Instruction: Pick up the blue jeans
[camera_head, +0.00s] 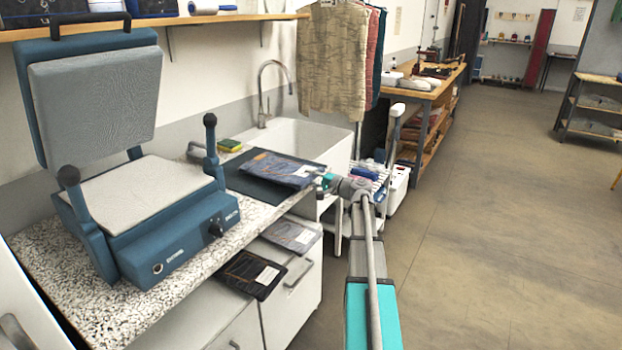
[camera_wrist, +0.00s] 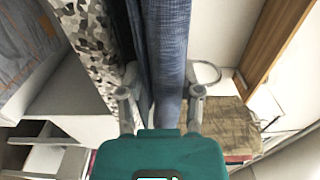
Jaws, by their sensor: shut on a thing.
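The folded blue jeans (camera_head: 275,169) lie at a dark mat (camera_head: 240,181) on the speckled counter, in front of the sink. My gripper (camera_head: 326,182) reaches in from the right and meets their near right edge. In the wrist view the blue denim (camera_wrist: 166,50) runs between the two fingers of my gripper (camera_wrist: 161,97), which are shut on it. I cannot tell whether the jeans touch the mat or are slightly raised.
A blue heat press (camera_head: 150,220) stands open on the counter (camera_head: 95,310) at left. A sink (camera_head: 300,140) and hanging clothes (camera_head: 335,60) are behind. Open floor (camera_head: 480,240) lies right.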

